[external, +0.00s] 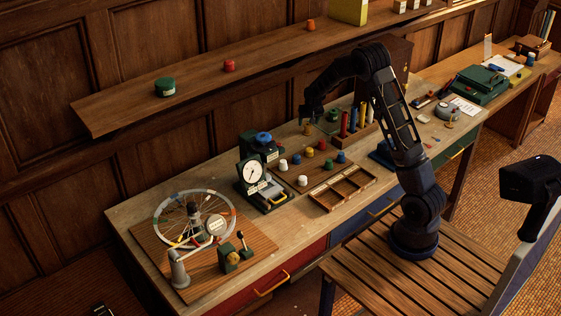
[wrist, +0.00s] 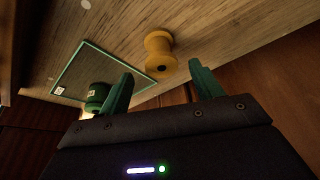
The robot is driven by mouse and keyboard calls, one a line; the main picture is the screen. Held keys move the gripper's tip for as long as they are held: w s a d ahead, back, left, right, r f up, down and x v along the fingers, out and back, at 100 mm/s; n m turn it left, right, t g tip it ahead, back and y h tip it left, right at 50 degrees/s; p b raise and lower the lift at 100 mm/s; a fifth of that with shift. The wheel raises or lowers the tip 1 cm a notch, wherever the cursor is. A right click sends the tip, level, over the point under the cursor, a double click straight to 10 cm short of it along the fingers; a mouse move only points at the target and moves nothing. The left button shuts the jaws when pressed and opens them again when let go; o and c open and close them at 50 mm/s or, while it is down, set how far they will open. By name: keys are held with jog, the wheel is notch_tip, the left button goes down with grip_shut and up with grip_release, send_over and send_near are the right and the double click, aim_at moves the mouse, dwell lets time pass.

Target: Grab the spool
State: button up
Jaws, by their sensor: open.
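A yellow-orange spool (wrist: 159,53) stands on the wooden desk in the wrist view. It is just beyond my fingertips, in line with the gap between them. In the external view the spool (external: 307,129) shows small on the desk, below my gripper (external: 311,112). My gripper, with green fingers, also shows in the wrist view (wrist: 162,73). It is open, and nothing is held between the fingers. The fingers look apart from the spool.
A green round container (wrist: 97,97) is close to one finger, by a green-edged square sheet (wrist: 85,62). Several coloured knobs, a wooden compartment tray (external: 343,188), a dial gauge (external: 252,173) and upright coloured cylinders (external: 353,119) stand nearby. A shelf (external: 200,80) runs along the wall behind.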

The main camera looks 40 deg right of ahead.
aim_at(308, 124)
jog(key=shift+x, duration=2.75)
jog(key=shift+a, duration=0.1)
jog(key=c, duration=1.2)
jog(key=shift+r, duration=0.15)
